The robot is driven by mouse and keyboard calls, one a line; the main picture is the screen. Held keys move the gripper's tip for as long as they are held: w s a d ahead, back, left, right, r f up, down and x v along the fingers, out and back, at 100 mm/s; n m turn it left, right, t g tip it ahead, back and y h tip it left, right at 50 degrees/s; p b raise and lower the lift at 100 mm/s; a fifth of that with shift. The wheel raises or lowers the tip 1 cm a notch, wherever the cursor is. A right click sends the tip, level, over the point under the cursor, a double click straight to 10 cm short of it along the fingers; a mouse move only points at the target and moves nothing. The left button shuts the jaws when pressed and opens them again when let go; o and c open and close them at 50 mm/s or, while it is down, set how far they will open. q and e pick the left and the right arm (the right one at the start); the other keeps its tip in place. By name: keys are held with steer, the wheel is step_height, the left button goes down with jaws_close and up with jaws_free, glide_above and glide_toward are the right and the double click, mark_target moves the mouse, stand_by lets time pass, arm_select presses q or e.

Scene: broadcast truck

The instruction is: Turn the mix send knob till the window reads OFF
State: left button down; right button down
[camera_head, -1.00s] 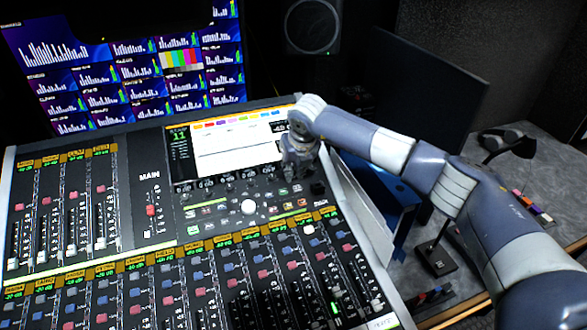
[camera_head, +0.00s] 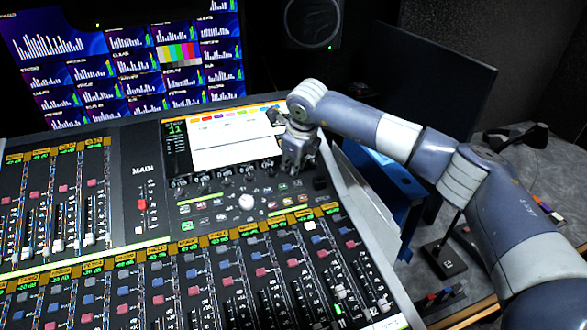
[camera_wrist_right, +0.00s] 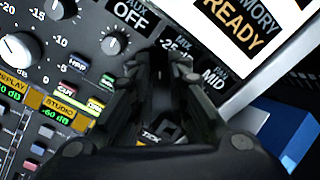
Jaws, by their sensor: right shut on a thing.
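The mixing console (camera_head: 145,170) fills the left and middle of the head view. My right gripper (camera_head: 296,168) reaches down to its panel, just right of the console screen's lower edge. In the right wrist view my right gripper (camera_wrist_right: 163,65) is shut below the mix window (camera_wrist_right: 177,44). The mix send knob is hidden between its fingers. The mix window starts with "-25"; its end is partly covered by a finger. The window to its left (camera_wrist_right: 132,14) reads OFF and the one to its right (camera_wrist_right: 213,77) reads MID. My left gripper is not in view.
A knob (camera_wrist_right: 115,44) with a white mark sits left of the fingers, with buttons below it. The console screen (camera_head: 235,140) is close beside the gripper. A blue object (camera_head: 385,180) and a dark monitor (camera_head: 435,80) stand right of the console.

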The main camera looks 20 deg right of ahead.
steer(key=shift+n+b, duration=0.6)
steer(key=shift+n, duration=1.1)
steer(key=shift+r, duration=0.1)
